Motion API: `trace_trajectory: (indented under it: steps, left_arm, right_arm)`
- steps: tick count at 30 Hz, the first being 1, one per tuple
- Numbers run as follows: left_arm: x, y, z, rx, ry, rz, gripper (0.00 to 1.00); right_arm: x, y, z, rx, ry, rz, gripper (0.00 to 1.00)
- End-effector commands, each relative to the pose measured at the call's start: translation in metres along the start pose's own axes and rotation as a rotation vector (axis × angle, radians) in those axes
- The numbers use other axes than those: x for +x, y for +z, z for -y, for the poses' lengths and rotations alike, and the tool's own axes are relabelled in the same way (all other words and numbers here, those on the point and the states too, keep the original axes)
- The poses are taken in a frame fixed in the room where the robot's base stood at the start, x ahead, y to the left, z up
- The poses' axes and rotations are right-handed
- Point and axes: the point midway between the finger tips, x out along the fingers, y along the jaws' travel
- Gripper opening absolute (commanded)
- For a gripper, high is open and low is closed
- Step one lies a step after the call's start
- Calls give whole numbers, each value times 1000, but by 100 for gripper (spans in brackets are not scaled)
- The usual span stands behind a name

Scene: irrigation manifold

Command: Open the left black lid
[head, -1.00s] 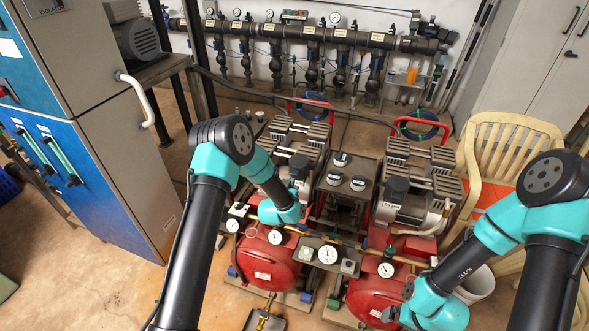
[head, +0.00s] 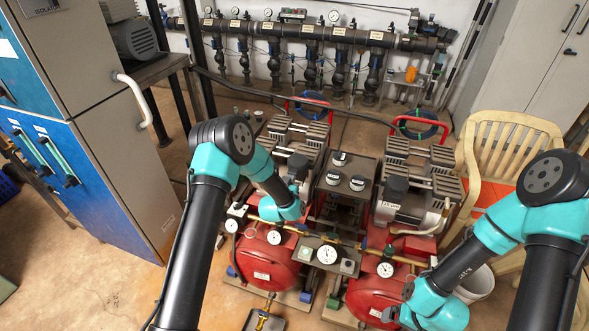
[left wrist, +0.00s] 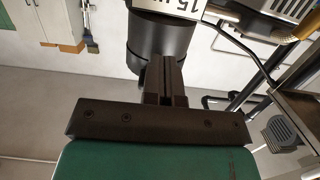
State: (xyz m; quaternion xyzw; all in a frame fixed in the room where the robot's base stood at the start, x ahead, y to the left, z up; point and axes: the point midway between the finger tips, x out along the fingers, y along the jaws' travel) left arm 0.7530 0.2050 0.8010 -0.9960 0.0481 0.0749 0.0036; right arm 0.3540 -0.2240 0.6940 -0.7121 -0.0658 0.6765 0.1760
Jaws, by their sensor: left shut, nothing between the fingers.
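The left black lid (head: 298,162) is a dark round cap on the left red compressor, partly behind my left gripper (head: 294,188). In the left wrist view the black cylinder (left wrist: 160,35) stands just beyond the fingertips of my left gripper (left wrist: 165,65). The fingers are shut with nothing between them. They overlap the cylinder's lower edge in that picture; I cannot tell whether they touch it. A similar black cap (head: 396,186) sits on the right compressor. My right gripper (head: 390,314) is low at the right, small and dark; its opening is unclear.
A grey box with black knobs (head: 340,178) stands between the two compressors. Gauges (head: 327,254) and brass pipes run along the front. A blue cabinet (head: 90,195) is at left, a cream chair (head: 510,145) at right. The floor at lower left is open.

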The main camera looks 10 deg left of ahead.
Motion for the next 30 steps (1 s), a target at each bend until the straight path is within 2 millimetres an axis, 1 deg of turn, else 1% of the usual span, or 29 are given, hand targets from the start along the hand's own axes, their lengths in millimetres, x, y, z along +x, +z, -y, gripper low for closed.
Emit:
trace_trajectory:
  steps: [30]
  left_arm:
    - [-1, -38, 0, 0, 0, 0, 0]
  right_arm:
    - [0, 0, 0, 0, 0, 0, 93]
